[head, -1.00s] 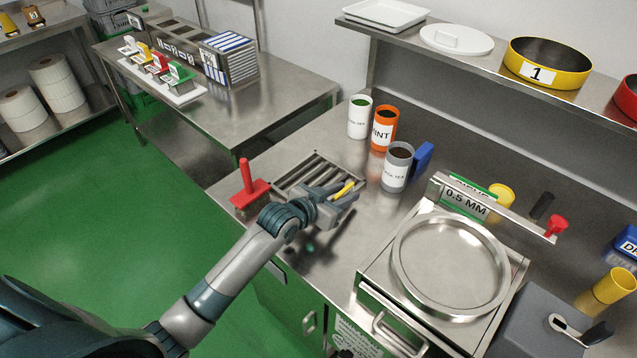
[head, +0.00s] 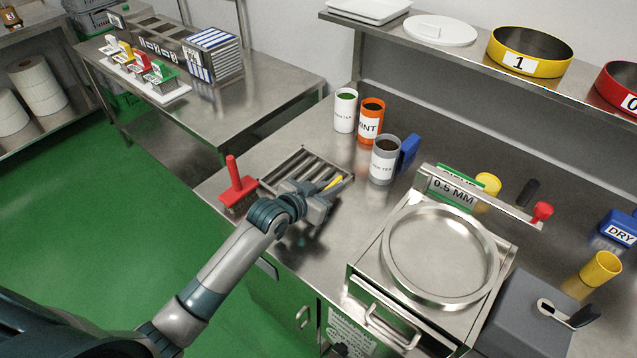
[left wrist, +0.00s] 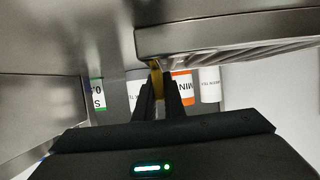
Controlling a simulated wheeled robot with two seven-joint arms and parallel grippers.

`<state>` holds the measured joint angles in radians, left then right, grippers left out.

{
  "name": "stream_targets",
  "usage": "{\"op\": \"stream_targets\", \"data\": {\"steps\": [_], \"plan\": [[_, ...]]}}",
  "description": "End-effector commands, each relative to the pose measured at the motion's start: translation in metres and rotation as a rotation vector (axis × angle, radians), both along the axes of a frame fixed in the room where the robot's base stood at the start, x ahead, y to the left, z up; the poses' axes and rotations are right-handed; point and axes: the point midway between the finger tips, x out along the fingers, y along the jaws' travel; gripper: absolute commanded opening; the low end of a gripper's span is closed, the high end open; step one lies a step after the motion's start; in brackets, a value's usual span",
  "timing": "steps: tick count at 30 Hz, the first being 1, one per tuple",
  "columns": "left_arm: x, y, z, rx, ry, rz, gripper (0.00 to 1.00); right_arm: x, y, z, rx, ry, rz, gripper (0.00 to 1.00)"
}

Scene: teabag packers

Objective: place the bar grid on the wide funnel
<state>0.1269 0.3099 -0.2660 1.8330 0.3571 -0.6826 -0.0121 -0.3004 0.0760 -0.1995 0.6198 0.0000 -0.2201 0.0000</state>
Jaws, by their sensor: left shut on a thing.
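The bar grid (head: 298,167), a metal frame with parallel bars, is at the middle of the counter in the head view. In the left wrist view its metal edge (left wrist: 225,32) fills the upper right. My left gripper (head: 331,186) is shut at its near right edge, on a yellow grip piece that also shows between the fingers in the left wrist view (left wrist: 156,80). I cannot tell whether the grid rests on the counter or is slightly above it. I cannot make out a wide funnel for certain. My right gripper is not in view.
A red-handled tool (head: 237,183) stands left of the grid. White, orange (head: 370,122) and grey (head: 384,160) canisters stand behind it. To the right is a round metal ring (head: 440,297) on a machine marked 0.5 MM. Some counter between grid and machine is clear.

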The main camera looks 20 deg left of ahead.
Motion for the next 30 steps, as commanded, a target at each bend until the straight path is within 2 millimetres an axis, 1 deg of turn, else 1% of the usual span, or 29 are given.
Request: {"op": "stream_targets", "data": {"steps": [5, 8, 14, 15, 24, 30], "plan": [[0.001, 0.0, 0.007, 0.0, -0.005, -0.001, 0.0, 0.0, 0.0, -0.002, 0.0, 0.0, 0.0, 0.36], [0.001, 0.0, 0.015, 0.0, -0.005, 0.0, 0.0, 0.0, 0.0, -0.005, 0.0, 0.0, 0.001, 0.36], [0.001, -0.001, 0.045, 0.0, -0.008, -0.001, 0.0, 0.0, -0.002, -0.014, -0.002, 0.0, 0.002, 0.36], [-0.005, -0.009, 0.047, -0.004, -0.006, -0.004, 0.0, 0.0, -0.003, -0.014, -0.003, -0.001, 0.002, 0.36], [-0.04, -0.054, 0.081, -0.004, -0.007, -0.003, 0.0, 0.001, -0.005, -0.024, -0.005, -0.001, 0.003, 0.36], [-0.059, -0.078, 0.1, -0.004, -0.006, -0.001, 0.0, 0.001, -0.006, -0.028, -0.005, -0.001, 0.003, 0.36]]}}
